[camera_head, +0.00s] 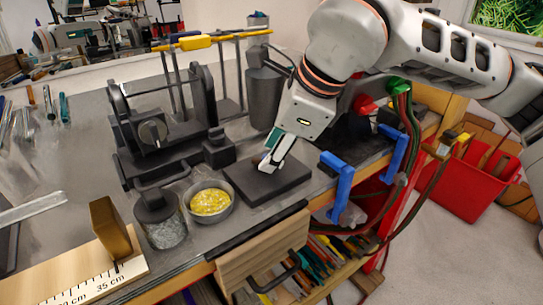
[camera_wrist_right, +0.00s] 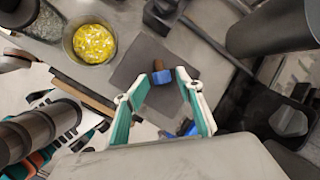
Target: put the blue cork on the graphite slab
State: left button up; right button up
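The blue cork (camera_wrist_right: 158,96), blue with a brown end (camera_wrist_right: 162,77), appears to rest on the dark graphite slab (camera_wrist_right: 135,68) in the right wrist view. In the head view the slab (camera_head: 287,190) lies flat on the bench, and only a small blue bit shows by the fingers. My right gripper (camera_head: 268,165) is low over the slab. In the right wrist view its green-and-white fingers (camera_wrist_right: 151,86) stand apart on either side of the cork, with visible gaps, so it looks open. My left gripper is not in view.
A bowl of yellow pieces (camera_head: 210,203) and a glass jar (camera_head: 162,222) stand left of the slab. A dark cylinder (camera_head: 264,98) and a black apparatus (camera_head: 160,130) stand behind. Blue clamps (camera_head: 342,185) grip the bench's right edge.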

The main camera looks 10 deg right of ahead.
jog(key=v, duration=1.1)
jog(key=shift+s, duration=0.1)
